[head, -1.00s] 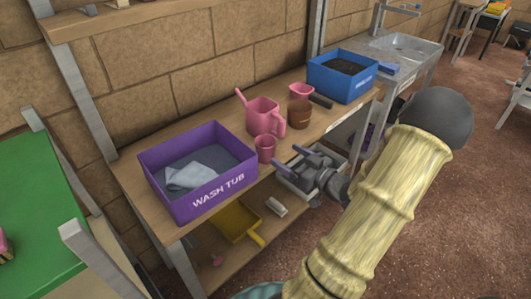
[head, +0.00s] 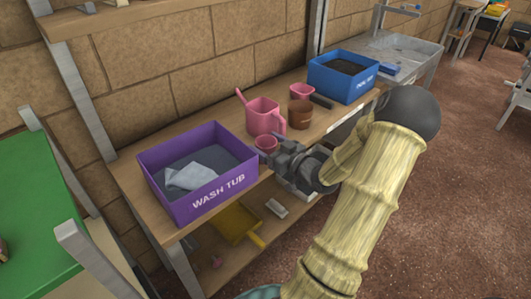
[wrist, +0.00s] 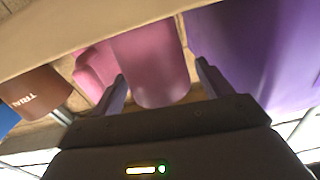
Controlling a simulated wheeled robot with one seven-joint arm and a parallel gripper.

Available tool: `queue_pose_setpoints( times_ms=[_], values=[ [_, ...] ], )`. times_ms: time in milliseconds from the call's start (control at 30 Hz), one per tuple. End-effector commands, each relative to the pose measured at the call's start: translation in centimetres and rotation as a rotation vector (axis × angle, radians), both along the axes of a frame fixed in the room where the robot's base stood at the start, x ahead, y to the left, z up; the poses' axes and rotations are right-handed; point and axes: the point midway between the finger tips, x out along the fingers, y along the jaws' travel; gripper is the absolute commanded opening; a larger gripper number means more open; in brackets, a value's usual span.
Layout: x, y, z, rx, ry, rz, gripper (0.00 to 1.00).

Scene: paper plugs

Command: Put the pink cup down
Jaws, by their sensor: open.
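The pink cup (head: 266,142) stands upright on the wooden bench, just right of the purple wash tub and in front of the pink watering can. My gripper (head: 269,151) is at the near side of the cup, and partly hides its lower part in the head view. In the wrist view the pink cup (wrist: 152,60) lies between the two spread fingers of my gripper (wrist: 160,75). The jaws are open, with a gap visible between the cup and the right finger.
The purple wash tub (head: 222,190) with a grey cloth is close on the left. The pink watering can (head: 263,117) is behind the cup. A brown pot (head: 300,114), a small pink pot (head: 302,90) and a blue tray (head: 350,88) stand farther right. A lower shelf holds a yellow dustpan (head: 236,222).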

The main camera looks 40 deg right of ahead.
Motion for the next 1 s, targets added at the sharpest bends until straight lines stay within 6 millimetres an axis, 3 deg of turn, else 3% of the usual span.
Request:
queue_pose_setpoints(
  times_ms=[200, 767, 1000],
  values=[
    [2.6, 0.0, -0.3, 0.0, 0.0, -0.005, 0.78],
    [2.9, 0.2, -0.3, 0.0, 0.0, -0.003, 0.78],
    [2.9, 0.1, -0.3, 0.0, 0.0, -0.003, 0.31]
  ],
)
